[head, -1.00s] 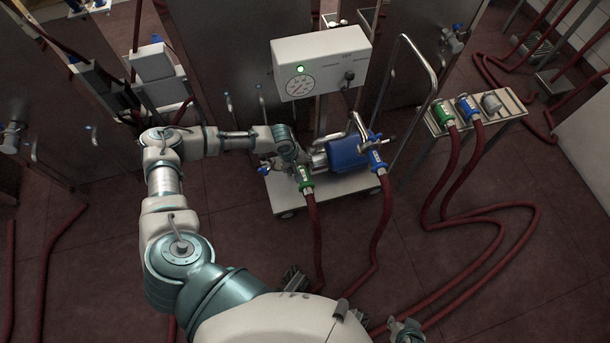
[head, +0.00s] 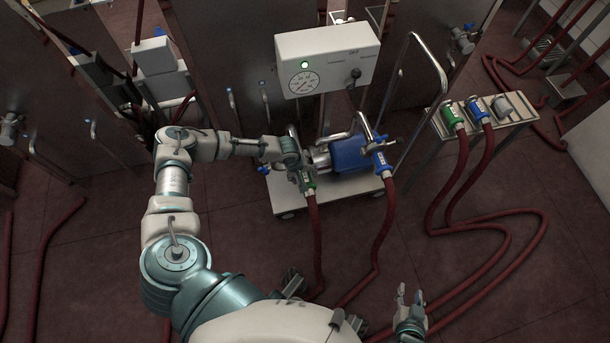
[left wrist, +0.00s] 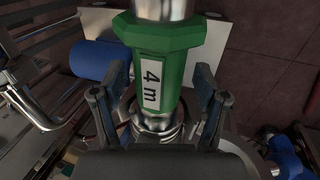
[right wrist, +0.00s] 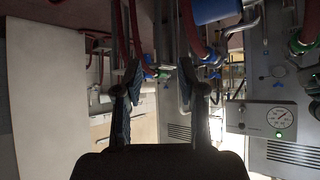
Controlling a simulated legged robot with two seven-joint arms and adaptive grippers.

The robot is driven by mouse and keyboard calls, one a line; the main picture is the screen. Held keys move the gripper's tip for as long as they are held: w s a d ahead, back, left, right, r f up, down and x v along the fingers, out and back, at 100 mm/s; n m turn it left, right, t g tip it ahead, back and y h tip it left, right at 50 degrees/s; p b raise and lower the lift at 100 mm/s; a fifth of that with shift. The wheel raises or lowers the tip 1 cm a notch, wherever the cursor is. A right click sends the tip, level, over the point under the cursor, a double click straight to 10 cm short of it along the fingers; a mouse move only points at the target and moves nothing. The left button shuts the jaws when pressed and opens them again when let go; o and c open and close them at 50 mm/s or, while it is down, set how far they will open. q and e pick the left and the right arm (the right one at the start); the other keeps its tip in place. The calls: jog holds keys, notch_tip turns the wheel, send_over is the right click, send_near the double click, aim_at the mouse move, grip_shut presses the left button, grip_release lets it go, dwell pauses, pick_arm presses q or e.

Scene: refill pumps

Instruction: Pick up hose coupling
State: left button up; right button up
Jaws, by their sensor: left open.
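A green hose coupling (head: 309,185) labelled "4 m" joins a red hose to the left side of the pump cart. It fills the middle of the left wrist view (left wrist: 163,55). My left gripper (head: 303,169) is at this coupling. In the left wrist view its open fingers (left wrist: 155,105) stand on either side of the coupling's lower part, and I cannot tell whether they touch it. A blue hose coupling (head: 381,160) is on the cart's right side. My right gripper (head: 411,298) is open and empty, low in the head view, apart from the couplings.
The cart (head: 338,193) carries a blue motor (head: 349,154), a control box (head: 328,58) and a bent metal handle. A side rack (head: 508,121) at right holds another green coupling (head: 451,114), a blue coupling (head: 479,109) and a grey cap. Red hoses lie over the floor.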

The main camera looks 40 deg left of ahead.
pick_arm(q)
jog(key=shift+d, duration=0.1)
grip_shut()
pick_arm(e)
jog(key=shift+d, duration=0.1)
pick_arm(q)
jog(key=shift+r, duration=0.1)
